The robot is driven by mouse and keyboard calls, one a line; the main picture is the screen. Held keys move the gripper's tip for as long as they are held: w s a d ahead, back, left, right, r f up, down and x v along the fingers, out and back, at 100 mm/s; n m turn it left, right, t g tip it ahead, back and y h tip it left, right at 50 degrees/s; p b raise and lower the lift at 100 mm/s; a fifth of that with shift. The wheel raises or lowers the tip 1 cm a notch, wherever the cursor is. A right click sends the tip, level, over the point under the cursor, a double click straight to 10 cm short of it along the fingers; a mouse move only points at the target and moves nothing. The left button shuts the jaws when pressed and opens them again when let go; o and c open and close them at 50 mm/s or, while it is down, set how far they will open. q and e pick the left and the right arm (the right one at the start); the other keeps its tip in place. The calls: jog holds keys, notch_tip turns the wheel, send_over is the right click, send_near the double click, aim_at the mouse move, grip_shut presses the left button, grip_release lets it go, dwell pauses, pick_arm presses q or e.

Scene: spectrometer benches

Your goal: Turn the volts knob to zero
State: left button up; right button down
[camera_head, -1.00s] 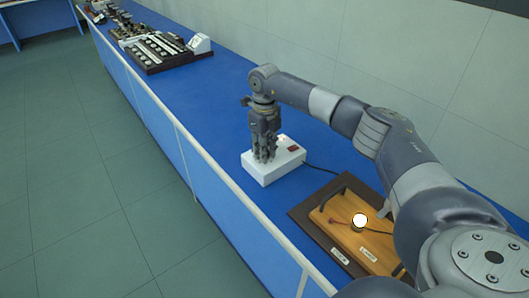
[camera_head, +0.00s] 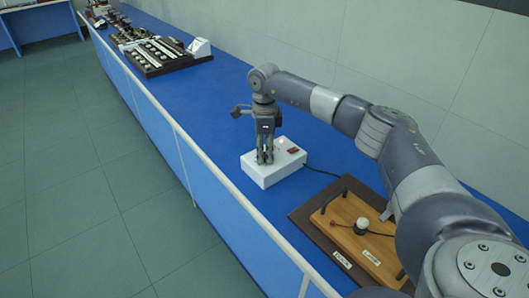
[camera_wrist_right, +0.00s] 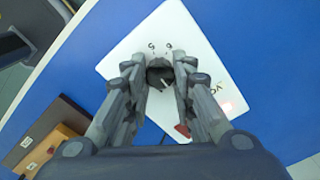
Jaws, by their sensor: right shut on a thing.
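The white power box (camera_head: 262,173) stands on the blue bench, with a red switch (camera_head: 293,150) on its top. My right gripper (camera_head: 264,160) points down over the box top. In the right wrist view, the gripper (camera_wrist_right: 160,78) is shut on a dark round knob (camera_wrist_right: 160,76) with a light pointer mark. Lettering that seems to read "VO..." shows beside the fingers on the white box top (camera_wrist_right: 178,32); the rest is hidden. My left gripper is not in view.
A wooden board (camera_head: 345,240) with a round white-topped part (camera_head: 362,227) lies on a dark base nearer to me. A cable runs from the box's right side. Equipment (camera_head: 155,55) stands farther along the bench; the bench between is clear.

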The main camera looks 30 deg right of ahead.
aim_at(265, 154)
jog(key=shift+n, duration=0.3)
jog(key=c, duration=1.3)
grip_release()
jog(key=shift+c, duration=0.2)
jog(key=shift+r, duration=0.1)
notch_tip(265, 154, up, 12)
